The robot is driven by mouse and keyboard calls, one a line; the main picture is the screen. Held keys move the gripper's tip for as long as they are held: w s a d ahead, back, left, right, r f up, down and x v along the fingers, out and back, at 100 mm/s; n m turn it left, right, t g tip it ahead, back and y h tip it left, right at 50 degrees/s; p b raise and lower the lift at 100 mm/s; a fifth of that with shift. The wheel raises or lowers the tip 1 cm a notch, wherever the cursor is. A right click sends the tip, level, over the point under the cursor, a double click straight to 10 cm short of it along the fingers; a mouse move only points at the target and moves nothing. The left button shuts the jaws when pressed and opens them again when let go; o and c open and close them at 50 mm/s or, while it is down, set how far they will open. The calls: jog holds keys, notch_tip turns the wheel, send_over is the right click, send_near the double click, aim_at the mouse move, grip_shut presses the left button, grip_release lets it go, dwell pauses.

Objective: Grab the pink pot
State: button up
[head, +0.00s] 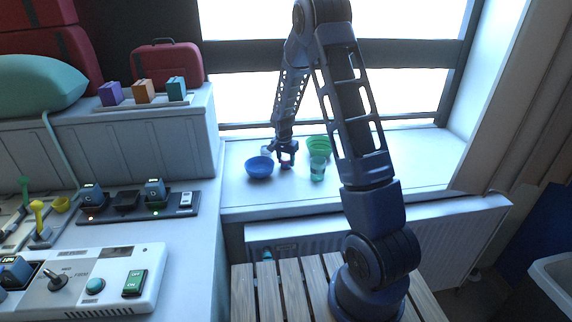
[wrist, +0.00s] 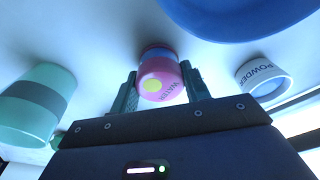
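The pink pot (wrist: 164,70) shows in the wrist view between the two fingers of my gripper (wrist: 160,80). It has a yellow dot, lettering that seems to read WATER, and a bluish band at its far end. One finger lies along each side, very close to the pot. I cannot tell whether they touch or press on it. In the head view my gripper (head: 286,158) is low over the window sill (head: 400,170), just right of the blue bowl; I cannot make out the pink pot there.
A blue bowl (head: 259,167), a green bowl (head: 320,146) and a greenish cup (head: 317,170) stand close around my gripper. A white pot marked POWDER (wrist: 265,77) is to the right in the wrist view. The sill's right part is clear.

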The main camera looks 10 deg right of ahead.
jog(key=shift+c, duration=1.2)
